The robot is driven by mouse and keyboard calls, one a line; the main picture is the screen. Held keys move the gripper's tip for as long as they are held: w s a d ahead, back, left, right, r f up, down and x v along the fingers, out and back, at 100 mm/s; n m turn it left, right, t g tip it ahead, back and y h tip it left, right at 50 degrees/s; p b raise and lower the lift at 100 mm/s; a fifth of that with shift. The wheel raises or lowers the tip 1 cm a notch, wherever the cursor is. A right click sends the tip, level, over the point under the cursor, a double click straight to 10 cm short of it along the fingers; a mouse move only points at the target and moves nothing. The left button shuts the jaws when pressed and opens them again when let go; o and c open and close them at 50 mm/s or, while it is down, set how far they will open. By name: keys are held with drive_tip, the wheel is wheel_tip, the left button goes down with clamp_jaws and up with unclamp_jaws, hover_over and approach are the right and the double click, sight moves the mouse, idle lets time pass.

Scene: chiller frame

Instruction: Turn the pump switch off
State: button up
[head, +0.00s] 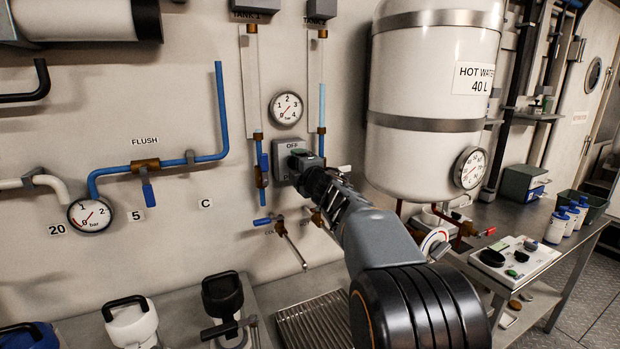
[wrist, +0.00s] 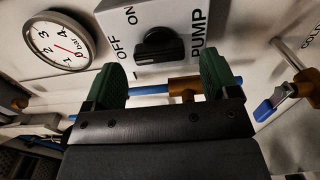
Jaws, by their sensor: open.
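The pump switch is a black knob (wrist: 160,45) on a light grey box (wrist: 175,15) marked OFF, ON and PUMP in the wrist view. Its bar lies roughly crosswise in that picture, with OFF to its left and ON at upper left; I cannot tell its exact setting. In the head view the box (head: 283,162) is on the wall, and my arm hides most of its knob. My gripper (wrist: 165,75) is open, its green fingers apart and empty. In the wrist view the knob shows between and just beyond the fingertips; I see no contact.
A pressure gauge (head: 286,108) is above the box, also seen in the wrist view (wrist: 50,42). Blue pipes and a blue-handled valve (wrist: 278,100) run close by. The hot water tank (head: 435,105) bulges out at right. A metal drip grate (head: 315,320) lies below.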

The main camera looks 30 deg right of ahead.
drive_tip(key=s, duration=1.2)
drive_tip(key=shift+s, duration=0.1)
drive_tip(key=s+d+f+m+g+h+p, duration=0.1)
drive_tip(key=s+d+f+m+g+h, duration=0.2)
drive_tip(key=f+m, duration=0.3)
drive_tip(key=s+d+f+m+g+h+p, duration=0.1)
drive_tip(key=s+d+f+m+g+h, duration=0.2)
drive_tip(key=m, duration=0.4)
drive_tip(key=s+a+f+m+g+y+p, duration=0.2)
drive_tip(key=s+a+f+g+y+p, duration=0.1)
drive_tip(key=s+a, duration=0.4)
drive_tip(key=s+a+f+m+g+y+p, duration=0.3)
drive_tip(key=s+a+g+p, duration=0.2)
drive_tip(key=a, duration=0.7)
drive_tip(key=shift+s+a+f, duration=0.2)
drive_tip(key=shift+s+f, duration=0.05)
drive_tip(key=shift+s, duration=0.9)
